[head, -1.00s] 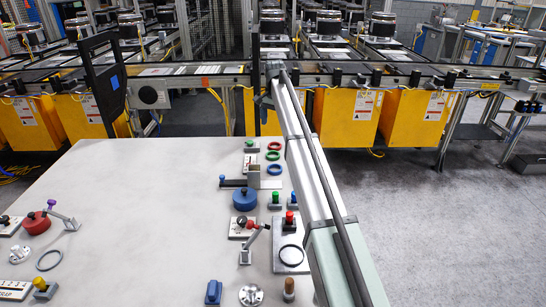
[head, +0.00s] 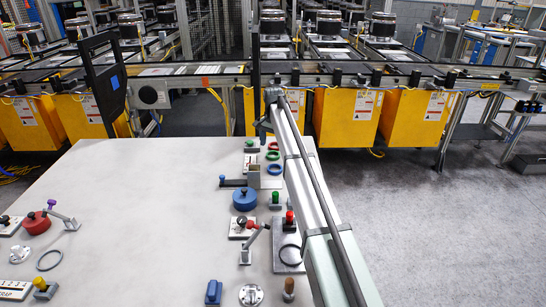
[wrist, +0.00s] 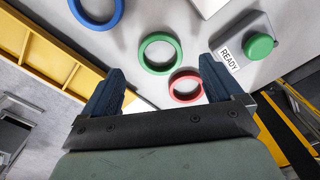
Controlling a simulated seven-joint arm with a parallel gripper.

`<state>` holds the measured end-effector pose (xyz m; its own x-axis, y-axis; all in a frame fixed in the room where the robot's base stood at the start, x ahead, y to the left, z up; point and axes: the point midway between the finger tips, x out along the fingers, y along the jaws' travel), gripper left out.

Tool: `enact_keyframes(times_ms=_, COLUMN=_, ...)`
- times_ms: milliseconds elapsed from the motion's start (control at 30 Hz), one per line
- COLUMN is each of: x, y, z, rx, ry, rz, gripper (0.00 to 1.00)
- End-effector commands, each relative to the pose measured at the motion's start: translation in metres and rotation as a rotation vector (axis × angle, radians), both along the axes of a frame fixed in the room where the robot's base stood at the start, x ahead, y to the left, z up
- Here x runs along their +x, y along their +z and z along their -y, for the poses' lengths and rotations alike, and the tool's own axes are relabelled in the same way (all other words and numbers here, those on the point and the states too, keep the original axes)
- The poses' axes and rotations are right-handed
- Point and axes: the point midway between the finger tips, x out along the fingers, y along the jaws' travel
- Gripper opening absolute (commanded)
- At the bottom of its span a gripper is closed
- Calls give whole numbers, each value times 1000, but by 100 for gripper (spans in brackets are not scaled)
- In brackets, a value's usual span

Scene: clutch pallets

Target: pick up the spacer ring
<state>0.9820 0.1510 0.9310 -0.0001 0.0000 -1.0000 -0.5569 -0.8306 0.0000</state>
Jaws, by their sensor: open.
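Three coloured rings lie in a column at the table's far right part: a red ring (head: 280,146), a green ring (head: 279,156) and a blue ring (head: 280,168). The wrist view shows the red ring (wrist: 171,90), green ring (wrist: 145,55) and blue ring (wrist: 81,18). A thin dark ring (head: 39,264) lies at the left, and another black ring (head: 281,257) lies on a plate at the right. I cannot tell which is the spacer ring. My gripper (wrist: 160,78) is open and empty above the table; the green and red rings show between its fingers.
A grey block with a green button (wrist: 258,47) and READY label is close to my right finger. A small upright box (head: 254,178) and a blue disc (head: 245,200) stand near the rings. Yellow machines (head: 349,117) line the far side. The table's middle is clear.

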Motion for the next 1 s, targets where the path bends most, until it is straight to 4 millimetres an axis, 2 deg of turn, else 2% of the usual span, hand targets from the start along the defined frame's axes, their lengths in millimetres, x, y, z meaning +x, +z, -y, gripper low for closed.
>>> enact_keyframes(times_ms=233, x=0, y=-33, z=-1, rx=0, ry=0, rz=-1, gripper=93)
enact_keyframes(times_ms=533, x=0, y=-39, z=0, rx=0, ry=0, rz=0, gripper=93)
enact_keyframes(times_ms=1000, x=0, y=-38, z=-1, rx=0, ry=0, rz=0, gripper=48)
